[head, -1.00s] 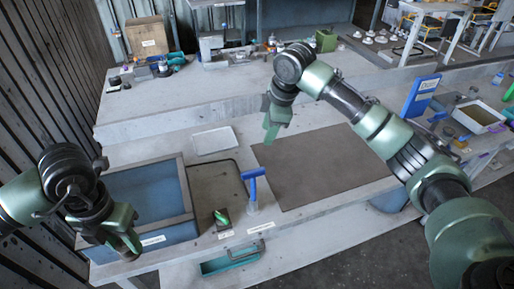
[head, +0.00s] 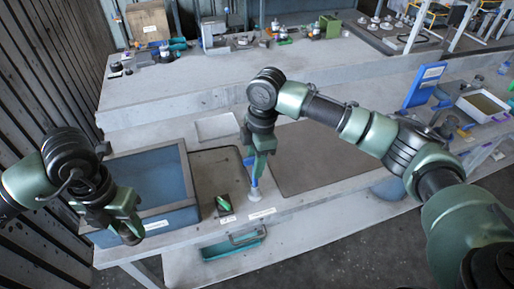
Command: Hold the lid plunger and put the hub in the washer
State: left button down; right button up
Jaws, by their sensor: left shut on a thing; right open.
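The washer (head: 190,180) is a blue open-topped box with a grey rim at the left of the front bench. My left gripper (head: 130,236) is shut at its front wall, beside a white label; the lid plunger it holds is hidden by the fingers. My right gripper (head: 258,172) is open, pointing down over the blue T-shaped piece (head: 255,193), which stands upright on a pale base and is mostly hidden by the gripper. I cannot tell whether the fingers touch it. No part can be surely identified as the hub.
A small dark block with a green top (head: 223,205) sits between washer and blue piece. A brown mat (head: 320,155) lies clear to the right. A white sheet (head: 216,127) lies behind. A teal drawer or tray (head: 233,244) is below the bench edge.

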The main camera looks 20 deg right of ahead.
jog(key=shift+a+f, duration=0.15)
jog(key=shift+f, duration=1)
grip_shut()
